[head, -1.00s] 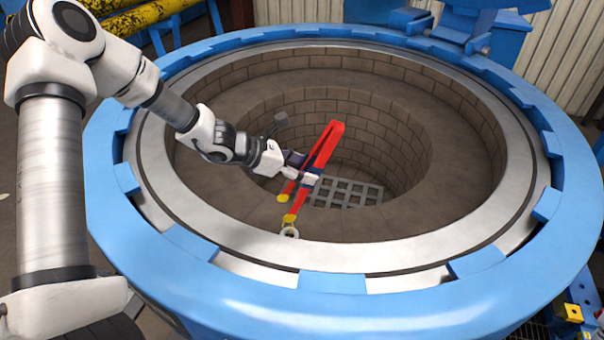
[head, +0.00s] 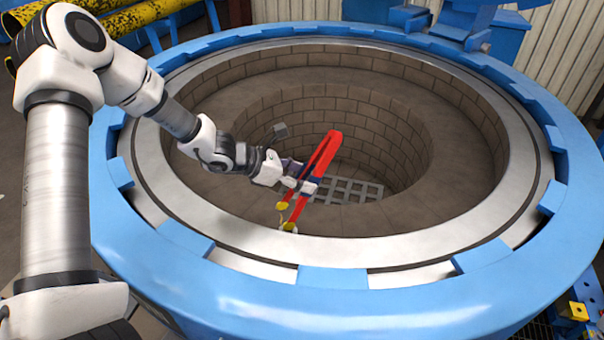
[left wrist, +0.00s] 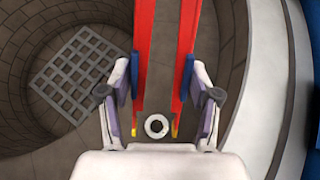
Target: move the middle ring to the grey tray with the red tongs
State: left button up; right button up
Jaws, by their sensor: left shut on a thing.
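My left gripper (head: 302,183) is shut on the red tongs (head: 320,160), which reach down to the stone ledge inside the pit. The tongs also show in the left wrist view (left wrist: 144,45), with their two arms spread apart and yellow tips. A pale ring (left wrist: 156,126) lies on the ledge, and in the left wrist view it appears between the two tips. In the head view the ring (head: 289,230) is partly hidden by the near tip. I cannot tell whether a tip touches it. No other ring and no grey tray can be made out. My right gripper is out of view.
The round pit has a blue outer rim (head: 330,312) and a pale metal inner ring (head: 380,252). A deeper brick-walled well opens beyond the ledge, with a grey grate (head: 355,190) at its bottom. The ledge right of the tongs looks clear.

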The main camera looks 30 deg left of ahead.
pick_arm(q)
notch_tip(320, 180, down, 5)
jog(key=b, duration=0.4)
jog(key=shift+f, duration=0.15)
jog(key=shift+d, duration=0.1)
jog(key=shift+o, duration=0.5)
grip_shut()
notch_tip(320, 180, up, 12)
jog(key=p, duration=0.8)
jog(key=shift+p, duration=0.4)
